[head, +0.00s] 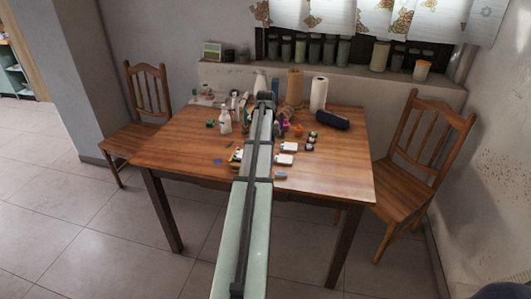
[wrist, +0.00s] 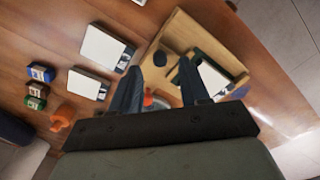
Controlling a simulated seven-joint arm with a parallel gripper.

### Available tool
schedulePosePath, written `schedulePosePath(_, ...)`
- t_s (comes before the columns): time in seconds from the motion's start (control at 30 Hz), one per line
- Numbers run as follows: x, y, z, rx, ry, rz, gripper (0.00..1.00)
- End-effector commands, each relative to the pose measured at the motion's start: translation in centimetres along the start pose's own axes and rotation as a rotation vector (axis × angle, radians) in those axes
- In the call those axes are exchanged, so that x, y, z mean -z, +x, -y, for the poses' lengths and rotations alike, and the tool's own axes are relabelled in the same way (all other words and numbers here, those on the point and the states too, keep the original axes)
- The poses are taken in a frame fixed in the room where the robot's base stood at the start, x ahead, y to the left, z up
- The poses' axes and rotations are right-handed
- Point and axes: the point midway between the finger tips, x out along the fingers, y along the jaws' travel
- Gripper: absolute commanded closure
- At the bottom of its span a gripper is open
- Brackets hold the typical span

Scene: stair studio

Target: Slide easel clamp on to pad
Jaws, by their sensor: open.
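A pale wooden easel-like frame (wrist: 177,28) lies beyond my fingers in the wrist view. A white pad (wrist: 214,79) with a dark edge rests within the frame, partly behind my right finger. A small dark round piece (wrist: 160,58) sits between my fingertips in the picture; I cannot tell whether it is the clamp. My gripper (wrist: 160,68) is open, its two dark fingers pointing toward the frame, with no object visibly held. In the head view a small yellowish object (head: 236,156), perhaps the easel, shows beside my arm, which hides part of it and my fingers.
The wooden table (head: 330,180) has clear room at its front right. White flat items (wrist: 103,48), small blocks (wrist: 40,73) and an orange piece (wrist: 63,118) lie left in the wrist view. A spray bottle (head: 225,122), paper roll (head: 318,93) and dark case (head: 333,120) stand farther back.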

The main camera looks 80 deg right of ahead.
Motion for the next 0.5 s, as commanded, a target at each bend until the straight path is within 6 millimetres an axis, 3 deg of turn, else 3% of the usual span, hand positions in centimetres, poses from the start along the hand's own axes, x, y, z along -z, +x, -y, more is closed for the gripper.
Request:
schedulePosePath(0.2,0.0,2.4,0.0,0.000,0.000,0.000,0.55)
schedulePosePath(0.5,0.0,3.2,0.0,-0.001,0.000,-0.001,0.55)
